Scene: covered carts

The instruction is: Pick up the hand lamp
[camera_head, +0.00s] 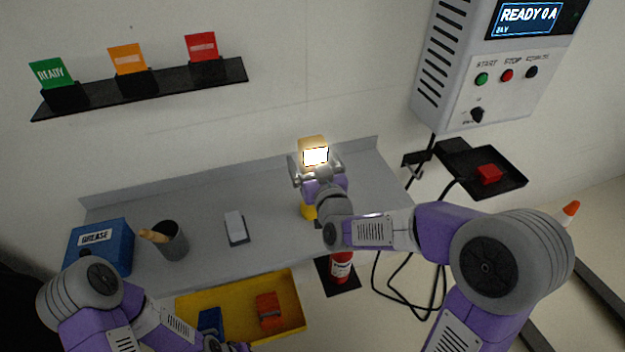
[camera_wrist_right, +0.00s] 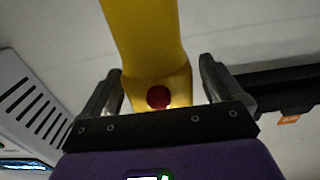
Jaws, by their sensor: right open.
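The hand lamp (camera_head: 315,157) is yellow with a bright lit face, and it stands toward the back right of the grey bench. Its yellow body with a red button (camera_wrist_right: 158,97) fills the middle of the right wrist view. My right gripper (camera_head: 316,172) is at the lamp, covering its middle. In the right wrist view my right gripper (camera_wrist_right: 160,72) is open, with one finger on each side of the yellow body. Gaps show beside the body. My left gripper (camera_head: 222,345) is at the bottom edge, mostly cut off, and its jaws cannot be made out.
On the bench (camera_head: 200,213) stand a blue grease box (camera_head: 100,247), a dark cup (camera_head: 170,240) with a wooden handle and a small grey-white block (camera_head: 236,227). A yellow tray (camera_head: 245,292) and a red extinguisher (camera_head: 341,267) are in front. A control box (camera_head: 490,70) hangs right.

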